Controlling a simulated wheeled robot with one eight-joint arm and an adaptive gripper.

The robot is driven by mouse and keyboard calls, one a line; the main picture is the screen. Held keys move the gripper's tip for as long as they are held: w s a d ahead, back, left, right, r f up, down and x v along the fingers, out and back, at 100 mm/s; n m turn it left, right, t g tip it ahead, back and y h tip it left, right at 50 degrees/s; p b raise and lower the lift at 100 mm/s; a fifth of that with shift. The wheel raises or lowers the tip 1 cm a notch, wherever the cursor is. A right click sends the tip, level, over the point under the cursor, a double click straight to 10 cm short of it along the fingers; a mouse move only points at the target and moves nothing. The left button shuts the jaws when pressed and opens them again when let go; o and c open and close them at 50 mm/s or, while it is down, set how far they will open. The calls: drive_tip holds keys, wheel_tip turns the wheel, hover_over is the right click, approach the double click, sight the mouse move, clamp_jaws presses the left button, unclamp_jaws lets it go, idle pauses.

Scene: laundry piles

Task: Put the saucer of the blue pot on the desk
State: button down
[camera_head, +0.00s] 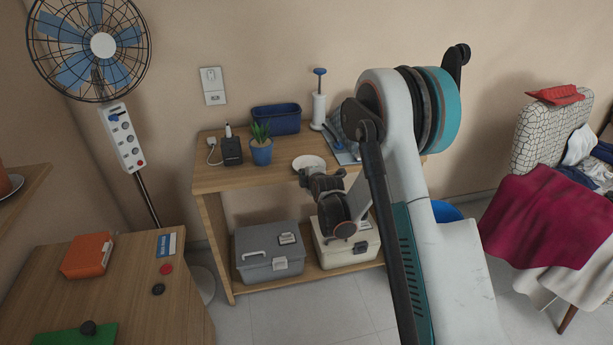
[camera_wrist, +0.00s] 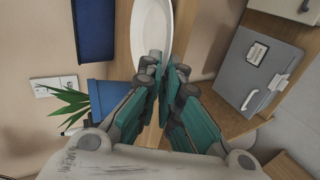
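The white saucer (camera_head: 308,162) is near the front of the wooden desk-like table (camera_head: 215,178), just right of the blue pot (camera_head: 261,152) with its spiky plant. The saucer looks large at the top of the wrist view (camera_wrist: 151,28), with the blue pot (camera_wrist: 108,98) to its left. My gripper (camera_wrist: 165,66) has its fingertips close together at the saucer's near rim and appears shut on it. The fingers hide that part of the rim. Whether the saucer touches the tabletop is unclear.
A blue bin (camera_head: 276,119), a black charger (camera_head: 231,151) and a white pump bottle (camera_head: 319,108) stand on the table. Two toolboxes sit on its lower shelf. A second wooden desk (camera_head: 140,290) at lower left holds an orange box (camera_head: 87,256), with bare surface beside it.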

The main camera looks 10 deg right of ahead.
drive_tip(key=c, duration=1.8)
unclamp_jaws()
